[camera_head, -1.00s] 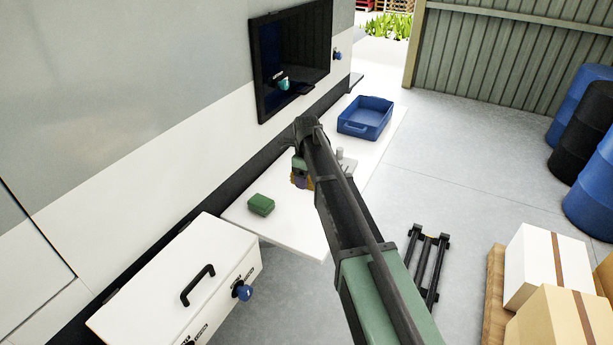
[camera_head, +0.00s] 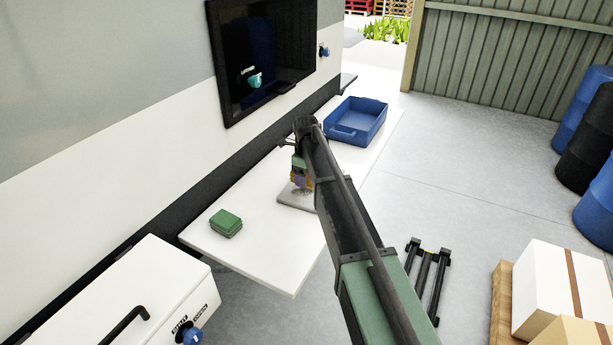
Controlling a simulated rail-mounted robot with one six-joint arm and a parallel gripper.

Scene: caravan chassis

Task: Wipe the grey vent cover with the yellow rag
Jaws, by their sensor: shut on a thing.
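The grey vent cover (camera_head: 288,201) lies flat on the white table as a thin pale grey plate, partly hidden by my arm. My gripper (camera_head: 299,179) is shut on the yellow rag (camera_head: 308,183), of which only a small patch shows. The gripper and rag are over the far part of the cover. I cannot tell whether the rag touches it.
A green box (camera_head: 226,223) stands at the left on the white table (camera_head: 268,250). A blue tray (camera_head: 357,118) is at the far end. A white cabinet with a handle (camera_head: 160,290) is at lower left. Bare table lies between the green box and the cover.

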